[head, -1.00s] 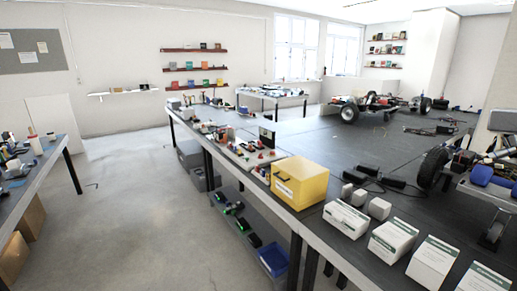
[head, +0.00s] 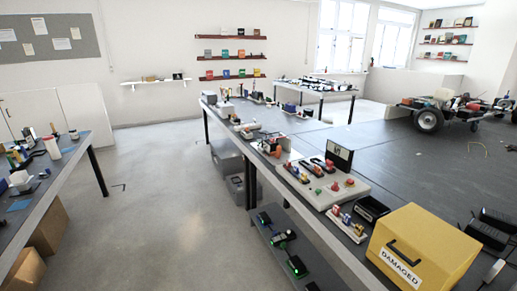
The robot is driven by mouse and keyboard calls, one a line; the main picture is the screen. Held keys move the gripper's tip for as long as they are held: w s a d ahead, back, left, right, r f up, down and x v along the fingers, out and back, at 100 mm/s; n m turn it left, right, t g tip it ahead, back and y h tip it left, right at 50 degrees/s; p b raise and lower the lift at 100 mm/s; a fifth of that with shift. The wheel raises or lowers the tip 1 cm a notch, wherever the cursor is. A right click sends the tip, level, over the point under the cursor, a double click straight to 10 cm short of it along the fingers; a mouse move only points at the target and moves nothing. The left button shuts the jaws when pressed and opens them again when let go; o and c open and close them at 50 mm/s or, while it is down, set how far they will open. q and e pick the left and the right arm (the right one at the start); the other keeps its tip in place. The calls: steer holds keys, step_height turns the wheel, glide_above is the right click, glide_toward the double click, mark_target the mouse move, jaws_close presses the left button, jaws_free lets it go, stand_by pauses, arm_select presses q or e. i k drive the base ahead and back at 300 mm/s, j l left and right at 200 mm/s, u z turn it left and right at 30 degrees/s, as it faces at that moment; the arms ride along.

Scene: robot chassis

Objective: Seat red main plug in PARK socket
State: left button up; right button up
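A pale board (head: 340,197) lies on the long dark bench, with several small red and orange parts on and around it. Small red knob-like parts (head: 350,182) sit on this board. Black holders with red and orange pieces (head: 318,163) stand just behind it. A small upright black panel (head: 339,156) stands at its back. At this size I cannot tell which part is the red main plug or which is the PARK socket. Neither of my grippers is in view.
A yellow box marked DAMAGED (head: 422,245) stands at the bench's front right, beside a black tray (head: 371,208). A lower shelf (head: 285,250) holds dark devices with green lights. A side table (head: 50,185) is at left. The grey floor (head: 165,215) between is clear.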

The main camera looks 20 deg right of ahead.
mark_target(341, 154)
steer(key=i+z, duration=0.2)
steer(key=i, duration=0.3)
steer(key=i+j+z, duration=0.25)
steer(key=i, duration=0.2)
steer(key=i+j+z, duration=0.2)
steer(key=i, duration=0.25)
steer(key=i+j+z, duration=0.2)
steer(key=i, duration=0.25)
steer(key=i+j+z, duration=0.85)
steer(key=j+z, duration=0.3)
steer(key=i+j+z, duration=0.25)
steer(key=j, duration=0.3)
steer(key=k, duration=0.05)
